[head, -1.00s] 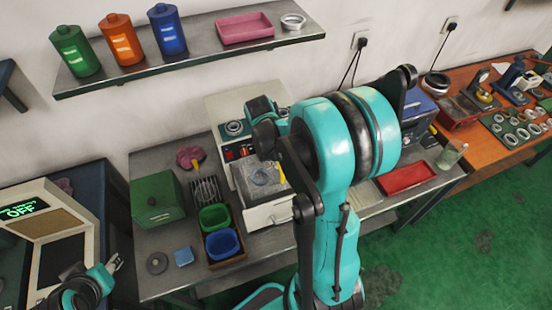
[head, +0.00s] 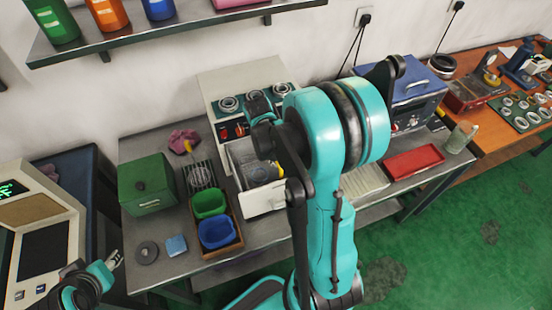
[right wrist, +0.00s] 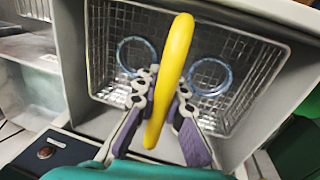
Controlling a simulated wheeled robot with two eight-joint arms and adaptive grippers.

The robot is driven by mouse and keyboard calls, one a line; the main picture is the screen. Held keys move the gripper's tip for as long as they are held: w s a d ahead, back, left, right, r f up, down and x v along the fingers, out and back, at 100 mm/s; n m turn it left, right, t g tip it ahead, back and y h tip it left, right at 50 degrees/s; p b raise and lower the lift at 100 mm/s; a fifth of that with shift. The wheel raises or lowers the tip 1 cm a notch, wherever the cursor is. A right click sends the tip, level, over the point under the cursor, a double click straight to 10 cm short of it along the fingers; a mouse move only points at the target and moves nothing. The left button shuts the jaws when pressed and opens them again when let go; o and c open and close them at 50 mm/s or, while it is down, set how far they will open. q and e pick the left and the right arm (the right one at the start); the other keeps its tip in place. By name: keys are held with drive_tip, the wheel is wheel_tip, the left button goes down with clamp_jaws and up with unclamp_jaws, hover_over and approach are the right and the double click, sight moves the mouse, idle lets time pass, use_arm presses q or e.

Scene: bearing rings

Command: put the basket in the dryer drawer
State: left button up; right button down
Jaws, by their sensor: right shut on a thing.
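The wire basket (right wrist: 112,50) has a yellow handle (right wrist: 172,75) and holds two bluish rings (right wrist: 136,55) (right wrist: 210,76). In the right wrist view it sits within the pale walls of the open dryer drawer (right wrist: 250,143); whether it rests on the floor is unclear. My right gripper (right wrist: 168,100) is shut on the handle. In the head view the drawer (head: 262,198) sticks out from the white dryer (head: 228,82), and my right arm partly hides it. My left gripper (head: 115,258) is at lower left, away from the basket; its jaw gap is too small to judge.
Left of the dryer are a green box (head: 146,184), a wire rack (head: 200,176) and a wooden tray (head: 222,250) with green and blue bins. A red tray (head: 414,160) and a blue machine (head: 410,92) stand to the right. The shelf (head: 180,38) hangs above.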

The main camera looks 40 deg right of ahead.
sight(276, 171)
drive_tip(key=shift+f+b, duration=2.45)
drive_tip(key=shift+f, duration=0.7)
drive_tip(key=shift+f, duration=0.15)
drive_tip(key=c, duration=1.5)
unclamp_jaws()
drive_tip(key=shift+c, duration=0.2)
wheel_tip(276, 171, up, 11)
drive_tip(key=p, duration=0.8)
